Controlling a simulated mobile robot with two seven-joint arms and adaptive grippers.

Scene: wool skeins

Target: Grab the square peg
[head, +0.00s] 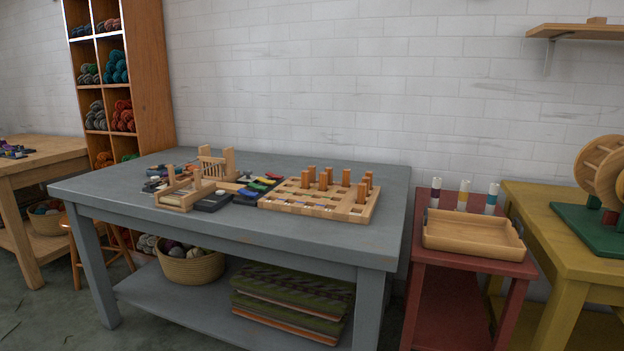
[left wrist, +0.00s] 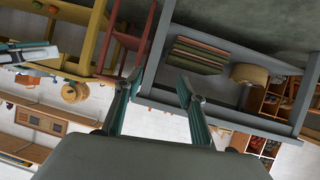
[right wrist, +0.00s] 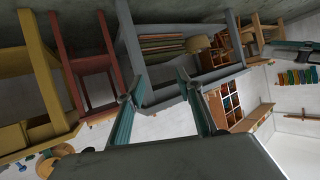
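Several upright orange-brown wooden pegs (head: 346,178) stand in a light wooden grid board (head: 318,210) on the grey table (head: 300,238) in the head view. At this size I cannot tell which peg is square. Neither gripper is in the head view, so both are away from the board. The wrist views appear upside down and do not show the pegs clearly.
A small wooden loom (head: 180,194) and dark items with coloured pieces (head: 258,187) lie left of the board. A red side table (head: 468,259) holds a wooden tray (head: 470,243) and several spools. A yellow table (head: 550,240) stands at right. The grey table's front strip is clear.

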